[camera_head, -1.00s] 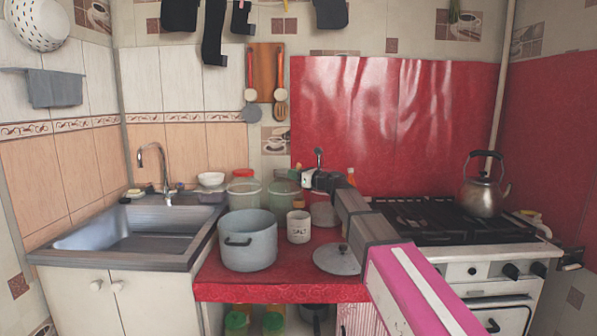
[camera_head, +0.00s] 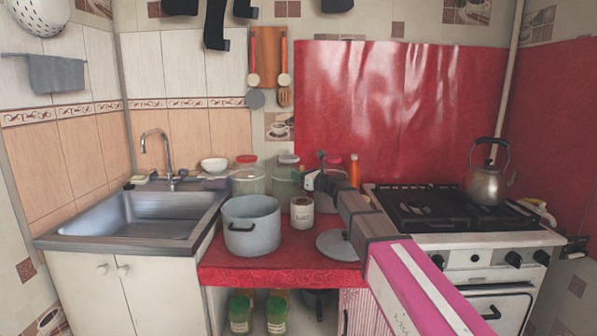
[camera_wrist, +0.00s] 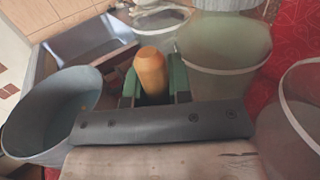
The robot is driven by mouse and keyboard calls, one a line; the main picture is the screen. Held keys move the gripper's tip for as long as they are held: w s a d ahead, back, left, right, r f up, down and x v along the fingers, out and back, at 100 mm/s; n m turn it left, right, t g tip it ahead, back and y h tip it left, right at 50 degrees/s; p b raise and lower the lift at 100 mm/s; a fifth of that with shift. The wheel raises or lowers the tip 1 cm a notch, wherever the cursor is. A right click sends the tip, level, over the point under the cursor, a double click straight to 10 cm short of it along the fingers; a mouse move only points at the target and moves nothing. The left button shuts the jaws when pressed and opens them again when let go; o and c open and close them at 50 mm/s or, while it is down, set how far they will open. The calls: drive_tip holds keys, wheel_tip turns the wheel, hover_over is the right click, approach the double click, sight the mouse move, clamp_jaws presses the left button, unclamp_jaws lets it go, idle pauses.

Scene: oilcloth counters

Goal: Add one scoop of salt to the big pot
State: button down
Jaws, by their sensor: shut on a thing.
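The big pot (camera_head: 236,242), grey, open and with dark handles, stands on the red counter. My gripper (camera_head: 316,180) is above the counter, behind and right of the crock. In the wrist view its green fingers are shut on a tan, rounded handle (camera_wrist: 151,70). A dark upright piece (camera_head: 321,160) shows above the gripper; whether it holds salt cannot be told.
A pot lid (camera_head: 335,243) lies on the counter right of the crock. Clear jars (camera_head: 248,182) stand behind the pot, and a large one (camera_wrist: 228,62) is close right of my gripper. The sink (camera_head: 140,220) is left; the stove with a kettle (camera_head: 486,186) is right.

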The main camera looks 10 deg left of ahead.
drive_tip(key=shift+f, duration=2.3)
drive_tip(key=shift+r, duration=0.1)
